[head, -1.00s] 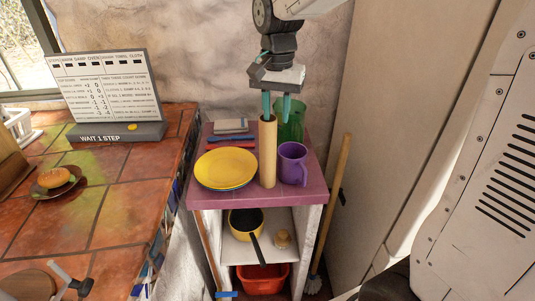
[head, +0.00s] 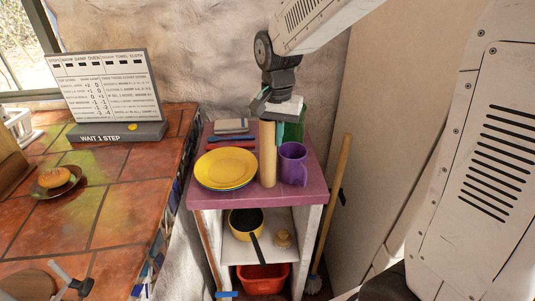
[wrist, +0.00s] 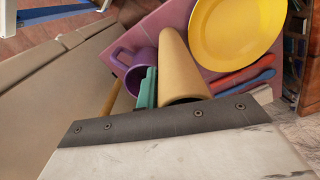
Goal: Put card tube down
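The tan card tube (head: 267,160) stands upright at the front of the purple cabinet top (head: 230,202), between the yellow plate and the purple mug. Its lower end appears to meet the surface. My gripper (head: 275,122) is directly above and around the tube's upper end, pointing down. The other finger is hidden, so whether the fingers grip the tube is unclear.
The yellow plate (head: 226,165) is left of the tube, and the purple mug (head: 292,165) is close on its right. A green cup (head: 298,132) is behind, partly hidden. Red (head: 226,145) and blue (head: 232,137) items lie behind the plate. The wall is close behind.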

